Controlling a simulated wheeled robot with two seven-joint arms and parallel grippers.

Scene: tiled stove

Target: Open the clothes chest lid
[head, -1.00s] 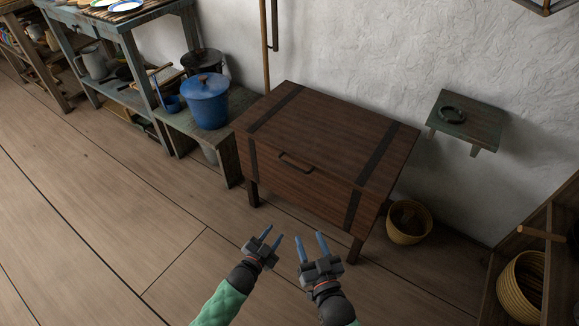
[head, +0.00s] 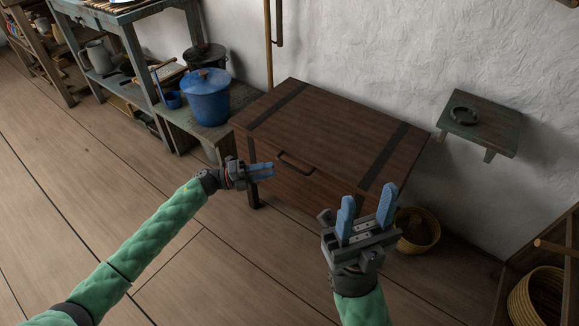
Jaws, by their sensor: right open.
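The clothes chest (head: 330,130) is dark brown wood with two black bands across its lid and stands on legs against the white wall. Its lid is shut. A dark handle (head: 296,164) sits at the front edge of the lid. My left gripper (head: 268,172) is just left of and in front of the handle, its blue fingers pointing right; the finger gap is not clear. My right gripper (head: 366,212) is open and empty in front of the chest's right end, fingers pointing up, hiding part of the chest front.
A blue lidded pot (head: 208,97) stands on a low bench left of the chest. A wicker basket (head: 417,238) is on the floor at its right. The floor in front is mostly clear.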

